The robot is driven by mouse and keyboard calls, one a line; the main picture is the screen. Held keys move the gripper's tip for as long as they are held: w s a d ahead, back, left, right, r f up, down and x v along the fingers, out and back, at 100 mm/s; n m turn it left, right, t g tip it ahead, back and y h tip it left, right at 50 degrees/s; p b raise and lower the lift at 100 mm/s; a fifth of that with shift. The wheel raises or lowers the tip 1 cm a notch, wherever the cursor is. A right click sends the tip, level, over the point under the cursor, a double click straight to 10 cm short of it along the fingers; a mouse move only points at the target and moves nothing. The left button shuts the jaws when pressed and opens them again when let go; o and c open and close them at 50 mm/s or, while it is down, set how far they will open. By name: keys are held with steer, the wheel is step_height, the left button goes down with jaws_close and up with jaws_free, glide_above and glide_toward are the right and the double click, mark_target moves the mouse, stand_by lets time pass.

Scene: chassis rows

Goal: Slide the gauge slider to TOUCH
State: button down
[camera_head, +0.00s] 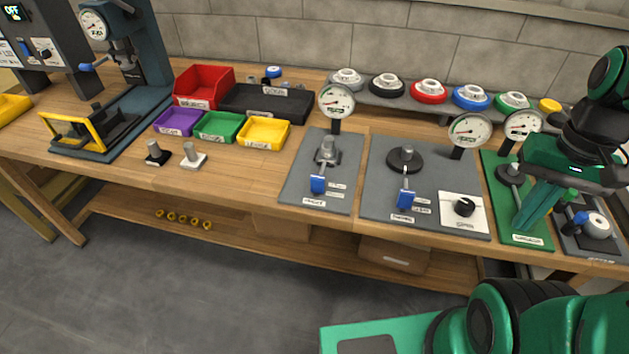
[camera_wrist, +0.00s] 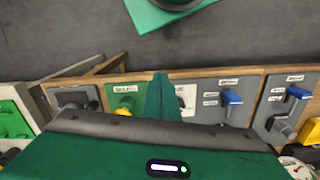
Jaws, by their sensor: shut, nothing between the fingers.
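Two blue sliders stand on grey plates in the head view, one on the left plate (camera_head: 318,184) and one on the middle plate (camera_head: 405,199). Each has small labels beside it, too small to read. They also show in the wrist view, the middle one (camera_wrist: 231,98) and the left one (camera_wrist: 298,92). A blue part (camera_head: 578,218) shows on the far right plate. My gripper (camera_head: 522,226) is shut and empty, pointing down over the green plate (camera_head: 530,238), right of both sliders. Its closed fingers (camera_wrist: 163,98) hide part of that plate in the wrist view.
Round dial gauges rise behind the plates, including a left one (camera_head: 337,101) and a middle one (camera_head: 469,130). A white plate with a black knob (camera_head: 464,207) lies between the middle slider and my gripper. Coloured bins (camera_head: 219,126) stand further left.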

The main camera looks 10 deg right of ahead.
steer(key=n, duration=0.1)
steer(key=m+t+h, duration=0.1)
steer(key=m+t, duration=0.2)
steer(key=m, duration=3.2)
glide_toward(318, 187)
steer(key=s+a+r, duration=0.2)
steer(key=s, duration=0.3)
steer(key=x, duration=0.3)
steer(key=w+x, duration=0.1)
steer(key=x, duration=0.3)
steer(key=w+x, duration=0.1)
steer(key=x, duration=0.2)
steer(key=shift+w+d+r, duration=0.1)
steer(key=shift+d, duration=0.3)
steer(key=shift+w+d, duration=0.2)
steer(key=shift+w, duration=0.35)
